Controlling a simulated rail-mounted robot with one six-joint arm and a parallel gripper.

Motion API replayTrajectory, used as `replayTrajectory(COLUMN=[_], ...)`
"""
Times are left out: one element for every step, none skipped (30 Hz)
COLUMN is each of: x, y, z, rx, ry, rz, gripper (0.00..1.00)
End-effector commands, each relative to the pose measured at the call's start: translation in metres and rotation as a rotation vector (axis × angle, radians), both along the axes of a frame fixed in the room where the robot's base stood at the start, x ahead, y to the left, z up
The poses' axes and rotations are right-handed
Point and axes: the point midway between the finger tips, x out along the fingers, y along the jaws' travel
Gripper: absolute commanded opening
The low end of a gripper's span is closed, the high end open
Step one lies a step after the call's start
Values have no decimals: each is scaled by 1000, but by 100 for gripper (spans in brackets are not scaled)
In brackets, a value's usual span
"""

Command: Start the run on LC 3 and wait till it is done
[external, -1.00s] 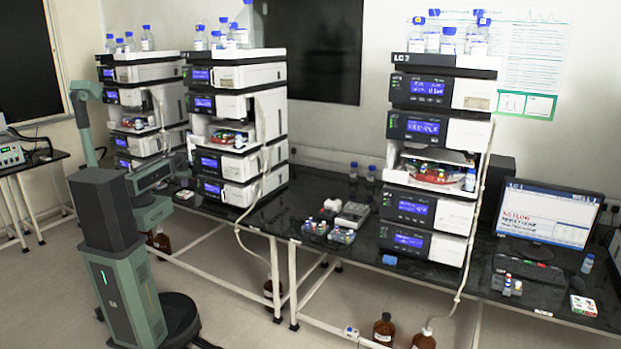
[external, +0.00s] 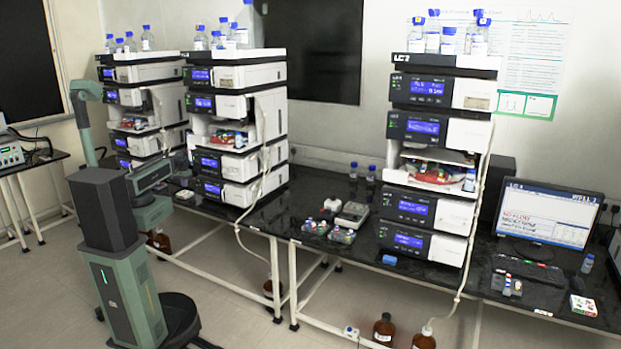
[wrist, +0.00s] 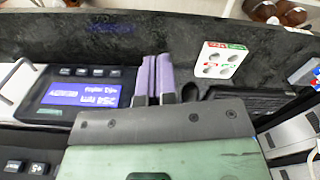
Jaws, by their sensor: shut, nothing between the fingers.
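In the external view the right stack (external: 443,100) has an LC label on its top tray whose number I cannot read surely. Two more stacks, the middle one (external: 265,110) and the left one (external: 160,75), stand along the bench, their labels unreadable here. My arm reaches towards these two; its end is hidden. In the wrist view my gripper (wrist: 155,82) is shut and empty, its two lilac fingers side by side. Left of them is a module with a lit blue display (wrist: 82,95) and a row of small buttons (wrist: 90,72). The fingers appear apart from the buttons.
A monitor (external: 547,215) with red and blue text stands at the right, with a keyboard (external: 528,268) in front. Small vial racks (external: 328,231) sit mid-bench. Brown bottles (external: 384,328) stand on the floor.

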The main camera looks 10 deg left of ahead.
Motion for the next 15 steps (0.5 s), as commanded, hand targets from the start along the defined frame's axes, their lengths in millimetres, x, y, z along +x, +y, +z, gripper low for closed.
replayTrajectory(x=[0, 0, 0, 0, 0, 0, 0, 0, 0, 0, 0, 0, 0, 0, 0], y=[0, 0, 0, 0, 0, 0, 0, 0, 0, 0, 0, 1, 2, 5, 10], z=[0, 0, 0, 0, 0, 0, 0, 0, 0, 0, 0, -1, -1, -3, -6], rx=[0, 0, 0, 0, 0, 0, 0, 0, 0, 0, 0, 0, 0, 0, 0], ry=[0, 0, 0, 0, 0, 0, 0, 0, 0, 0, 0, 0, 0, 0, 0], rz=[0, 0, 0, 0, 0, 0, 0, 0, 0, 0, 0, 2, 5, 11, 24], gripper=[0, 0, 0, 0, 0, 0, 0, 0, 0, 0, 0, 0, 0, 0, 0])
